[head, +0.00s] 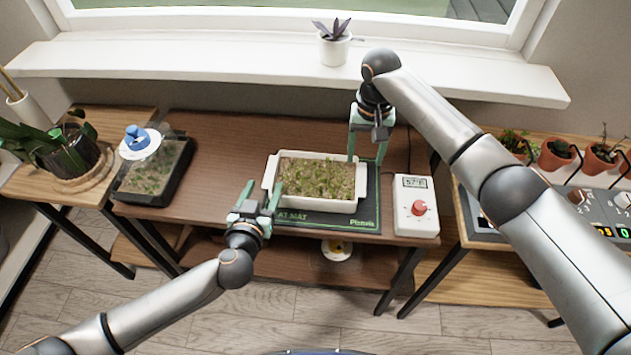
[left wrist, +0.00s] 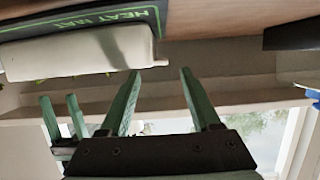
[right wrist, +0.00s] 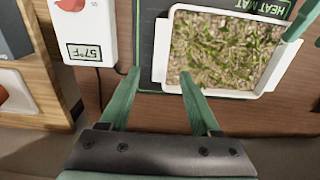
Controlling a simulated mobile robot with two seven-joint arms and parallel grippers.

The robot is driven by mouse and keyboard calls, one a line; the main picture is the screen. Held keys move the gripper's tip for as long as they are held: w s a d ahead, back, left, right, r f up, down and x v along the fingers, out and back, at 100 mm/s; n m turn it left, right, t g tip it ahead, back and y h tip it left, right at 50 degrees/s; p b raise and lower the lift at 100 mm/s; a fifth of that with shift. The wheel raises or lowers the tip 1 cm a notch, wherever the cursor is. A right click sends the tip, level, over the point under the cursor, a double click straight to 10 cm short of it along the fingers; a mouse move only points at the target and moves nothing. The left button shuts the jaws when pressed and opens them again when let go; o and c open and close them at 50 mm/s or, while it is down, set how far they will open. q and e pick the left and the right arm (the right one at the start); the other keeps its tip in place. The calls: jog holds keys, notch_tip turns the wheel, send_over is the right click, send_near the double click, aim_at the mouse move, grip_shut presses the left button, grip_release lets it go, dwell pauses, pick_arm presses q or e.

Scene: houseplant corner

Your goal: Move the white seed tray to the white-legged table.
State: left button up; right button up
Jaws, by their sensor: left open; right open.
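The white seed tray (head: 312,204), full of small green seedlings, sits level on the dark heat mat (head: 372,222) on the brown middle table. My left gripper (head: 262,192) is open at the tray's left end; in the left wrist view the tray (left wrist: 80,55) has its end rim close to the fingertips (left wrist: 160,74). My right gripper (head: 366,158) is open, pointing down at the tray's right end. In the right wrist view the end handle of the tray (right wrist: 160,50) lies just beyond the gap between the fingertips (right wrist: 160,74). Contact is unclear. I cannot make out a white-legged table.
A white thermostat (head: 416,208) with a red knob stands right of the mat. A dark covered tray (head: 155,170) is at the table's left end. A windowsill (head: 200,62) runs behind. Side tables carry a potted plant (head: 72,152) and terracotta pots (head: 556,155).

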aim_at(270, 173)
pick_arm(q)
jog(key=shift+x, duration=3.05)
pick_arm(e)
jog(key=shift+f, duration=3)
pick_arm(q)
grip_shut()
pick_arm(e)
grip_shut()
pick_arm(q)
jog(key=shift+r, duration=0.1)
pick_arm(e)
jog(key=shift+r, duration=0.1)
